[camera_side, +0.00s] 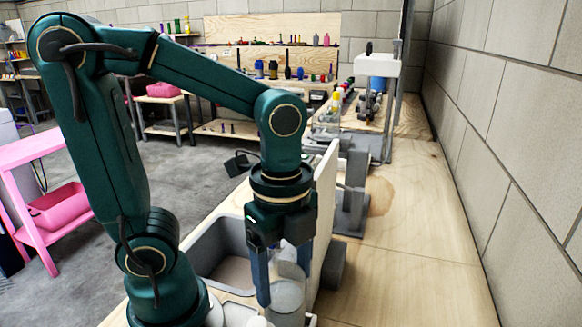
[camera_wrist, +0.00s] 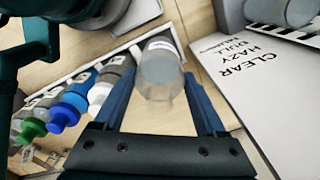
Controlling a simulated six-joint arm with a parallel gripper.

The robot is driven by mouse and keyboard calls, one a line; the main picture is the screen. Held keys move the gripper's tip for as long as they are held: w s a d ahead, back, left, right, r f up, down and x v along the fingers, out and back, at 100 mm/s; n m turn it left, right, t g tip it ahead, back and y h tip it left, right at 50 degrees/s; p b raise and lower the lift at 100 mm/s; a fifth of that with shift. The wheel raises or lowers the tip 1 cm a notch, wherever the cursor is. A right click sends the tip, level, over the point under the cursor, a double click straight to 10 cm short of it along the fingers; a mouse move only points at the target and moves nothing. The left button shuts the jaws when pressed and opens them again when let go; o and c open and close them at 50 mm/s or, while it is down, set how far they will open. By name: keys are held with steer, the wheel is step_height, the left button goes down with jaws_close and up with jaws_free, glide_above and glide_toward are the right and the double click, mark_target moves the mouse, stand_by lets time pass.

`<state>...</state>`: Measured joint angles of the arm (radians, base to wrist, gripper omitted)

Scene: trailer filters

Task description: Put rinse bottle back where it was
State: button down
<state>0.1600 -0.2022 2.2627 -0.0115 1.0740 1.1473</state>
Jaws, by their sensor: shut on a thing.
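My gripper (camera_side: 284,284) points down beside the upright white board, and its blue fingers are shut on a clear, translucent bottle, the rinse bottle (camera_side: 288,302). In the wrist view the rinse bottle (camera_wrist: 160,72) sits between the two fingers of my gripper (camera_wrist: 163,82), with a pale band at its far end. Its label cannot be read. The lower part of the bottle is cut off at the bottom of the side view, so I cannot tell whether it touches the surface beneath.
A white-capped bottle (camera_wrist: 100,95), a blue-capped bottle (camera_wrist: 66,112) and a green-capped bottle (camera_wrist: 31,129) stand in a row beside it. A white board (camera_wrist: 245,75) reads CLEAR, HAZY, DULL. A grey bin (camera_side: 222,243) lies left of my gripper. Bare wood (camera_side: 425,235) is free at right.

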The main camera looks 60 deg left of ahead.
steer(key=shift+f, duration=0.85)
jaws_free()
steer(key=shift+f, duration=0.1)
step_height(320, 180, up, 12)
steer(key=shift+a+r, duration=0.1)
steer(key=shift+r, duration=0.05)
